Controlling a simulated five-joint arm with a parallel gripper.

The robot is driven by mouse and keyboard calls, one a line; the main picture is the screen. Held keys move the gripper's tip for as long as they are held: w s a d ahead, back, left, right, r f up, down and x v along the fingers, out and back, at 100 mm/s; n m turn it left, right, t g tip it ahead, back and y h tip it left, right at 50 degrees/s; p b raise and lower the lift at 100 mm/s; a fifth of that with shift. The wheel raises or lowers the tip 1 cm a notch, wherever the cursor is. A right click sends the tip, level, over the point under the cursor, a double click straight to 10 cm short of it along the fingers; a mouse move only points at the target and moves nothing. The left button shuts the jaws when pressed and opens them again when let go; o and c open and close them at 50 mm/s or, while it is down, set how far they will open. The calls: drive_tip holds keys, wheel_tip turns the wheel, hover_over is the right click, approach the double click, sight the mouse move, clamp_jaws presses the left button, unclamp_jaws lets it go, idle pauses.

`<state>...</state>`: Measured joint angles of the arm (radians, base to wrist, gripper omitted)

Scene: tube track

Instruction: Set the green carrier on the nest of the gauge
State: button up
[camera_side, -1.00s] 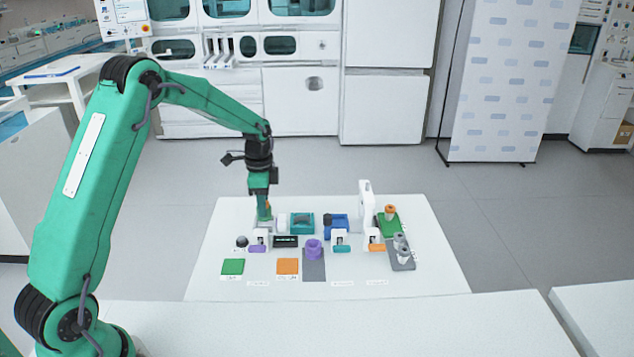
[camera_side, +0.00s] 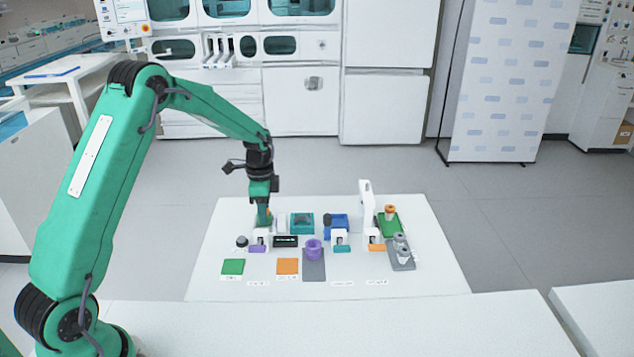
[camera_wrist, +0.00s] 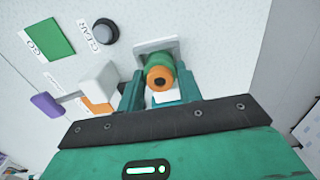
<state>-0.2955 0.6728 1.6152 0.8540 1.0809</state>
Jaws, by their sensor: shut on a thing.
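The green carrier (camera_wrist: 158,60) is a short green cylinder with an orange, holed top, held between my gripper's two teal fingers (camera_wrist: 160,85) in the wrist view. A light grey square plate (camera_wrist: 143,47), seemingly the gauge's nest, shows behind the carrier. I cannot tell whether the carrier touches the plate or hangs just above it. In the side view my gripper (camera_side: 264,221) points down at the back left of the table, beside a dark display (camera_side: 286,241). The carrier is mostly hidden there.
A white stand with a purple tab (camera_side: 258,248) and a dark round button (camera_side: 242,241) are close in front. Teal (camera_side: 302,222) and blue (camera_side: 336,226) devices stand to the right. A purple ring-shaped piece (camera_side: 314,248) stands on a grey mat.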

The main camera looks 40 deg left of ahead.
drive_tip(key=shift+f, duration=0.1)
idle(0.3)
drive_tip(key=o, duration=0.9)
drive_tip(key=shift+r, duration=3.9)
